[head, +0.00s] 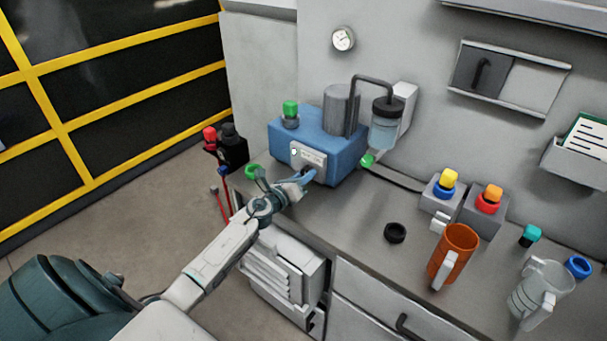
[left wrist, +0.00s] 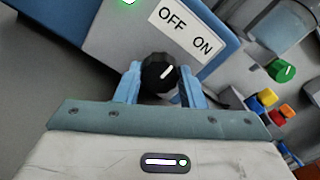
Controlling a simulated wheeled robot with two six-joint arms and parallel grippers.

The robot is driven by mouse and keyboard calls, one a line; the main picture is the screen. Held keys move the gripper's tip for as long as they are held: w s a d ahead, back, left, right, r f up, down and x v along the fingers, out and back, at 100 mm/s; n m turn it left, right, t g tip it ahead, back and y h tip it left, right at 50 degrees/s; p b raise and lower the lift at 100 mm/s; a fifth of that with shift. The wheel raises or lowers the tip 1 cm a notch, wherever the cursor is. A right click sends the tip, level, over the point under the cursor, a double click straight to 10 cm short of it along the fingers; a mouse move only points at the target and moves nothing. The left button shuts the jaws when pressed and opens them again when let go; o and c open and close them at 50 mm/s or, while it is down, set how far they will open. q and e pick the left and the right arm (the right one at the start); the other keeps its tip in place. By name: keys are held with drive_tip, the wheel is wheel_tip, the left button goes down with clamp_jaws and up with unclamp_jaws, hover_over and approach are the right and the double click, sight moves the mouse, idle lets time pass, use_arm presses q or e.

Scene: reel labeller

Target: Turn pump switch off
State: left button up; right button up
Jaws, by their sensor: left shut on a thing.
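The blue pump unit (head: 345,160) stands on the counter against the wall, with a grey cylinder and a dark pipe on top. Its front label (head: 308,155) reads OFF and ON in the left wrist view (left wrist: 187,32). Below the label is the black pump switch knob (left wrist: 158,73) with a white pointer line. The line slants up and right, toward the ON side. My left gripper (head: 305,176) is at the pump's front, its blue fingers (left wrist: 158,85) on either side of the knob and shut on it. My right gripper is not in view.
On the counter are a black ring (head: 395,233), an orange mug (head: 453,252), a clear jug (head: 540,290) and grey boxes with coloured buttons (head: 488,203). A green valve knob (head: 367,160) sits right of the pump. Red and black items (head: 228,146) stand at the left end.

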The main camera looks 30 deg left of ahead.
use_arm(q)
drive_tip(key=n+p, duration=0.1)
drive_tip(key=n, duration=0.3)
drive_tip(key=shift+n, duration=0.3)
drive_tip(key=shift+n+p, duration=1.05)
drive_tip(key=shift+n, duration=1.25)
drive_tip(key=o, duration=1)
drive_tip(key=s+b, duration=0.1)
drive_tip(key=s, duration=0.1)
drive_tip(key=s+b, duration=0.1)
drive_tip(key=s, duration=0.1)
drive_tip(key=s+b, duration=0.1)
drive_tip(key=s, duration=0.1)
drive_tip(key=shift+s+a+f, duration=0.2)
drive_tip(key=shift+a+f, duration=0.05)
drive_tip(key=shift+f, duration=0.15)
drive_tip(key=s+b, duration=0.3)
drive_tip(key=shift+a+r, duration=0.1)
drive_tip(key=shift+a, duration=0.05)
drive_tip(key=shift+s+r+b, duration=0.1)
drive_tip(key=shift+s+b, duration=0.35)
drive_tip(key=shift+b, duration=0.15)
drive_tip(key=shift+s+r, duration=0.15)
drive_tip(key=shift+s, duration=0.1)
